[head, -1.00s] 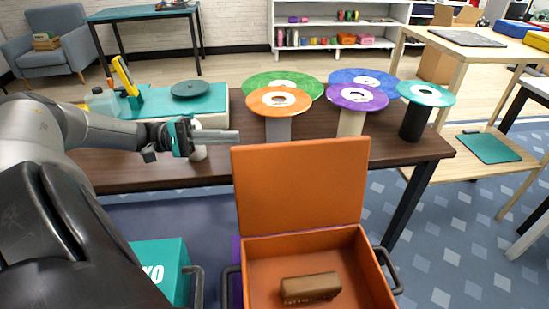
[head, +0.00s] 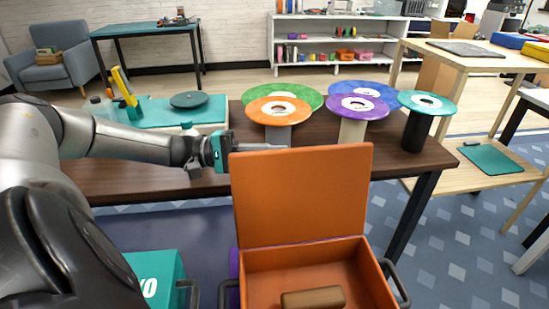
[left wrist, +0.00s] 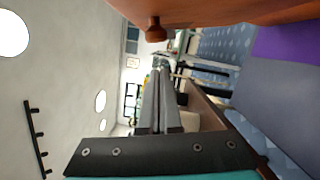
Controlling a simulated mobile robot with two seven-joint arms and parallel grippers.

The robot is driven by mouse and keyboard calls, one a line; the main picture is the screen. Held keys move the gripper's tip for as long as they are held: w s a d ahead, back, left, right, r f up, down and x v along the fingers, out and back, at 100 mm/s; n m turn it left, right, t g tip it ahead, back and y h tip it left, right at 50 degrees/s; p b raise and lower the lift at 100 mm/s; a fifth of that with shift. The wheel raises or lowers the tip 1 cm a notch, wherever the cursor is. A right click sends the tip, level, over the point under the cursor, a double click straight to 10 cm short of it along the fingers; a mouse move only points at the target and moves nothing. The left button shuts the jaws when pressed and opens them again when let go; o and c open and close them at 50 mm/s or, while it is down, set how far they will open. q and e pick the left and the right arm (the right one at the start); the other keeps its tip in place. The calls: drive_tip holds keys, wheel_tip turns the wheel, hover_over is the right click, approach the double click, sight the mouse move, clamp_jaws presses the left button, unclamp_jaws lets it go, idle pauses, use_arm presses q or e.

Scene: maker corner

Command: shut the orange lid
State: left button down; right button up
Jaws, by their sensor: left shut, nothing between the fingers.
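The orange lid (head: 303,196) stands upright at the back of the open orange box (head: 300,262) in the head view. A brown block (head: 313,298) lies inside the box. My left gripper (head: 284,147) is shut and empty, at the lid's top left edge and seemingly behind it. In the left wrist view its closed fingers (left wrist: 157,100) point ahead, and an orange surface with a round knob, likely the lid (left wrist: 225,12), spans the top. Whether the fingers touch the lid cannot be told. My right gripper is not in view.
Behind the box is a dark wooden table (head: 140,176) with several coloured discs on stands, among them an orange one (head: 278,110) and a purple one (head: 357,106). A teal box (head: 155,275) stands left of the orange box.

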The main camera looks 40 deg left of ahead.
use_arm(q)
drive_tip(key=shift+s+d+r, duration=0.3)
drive_tip(key=shift+s+d, duration=0.5)
drive_tip(key=shift+d, duration=0.15)
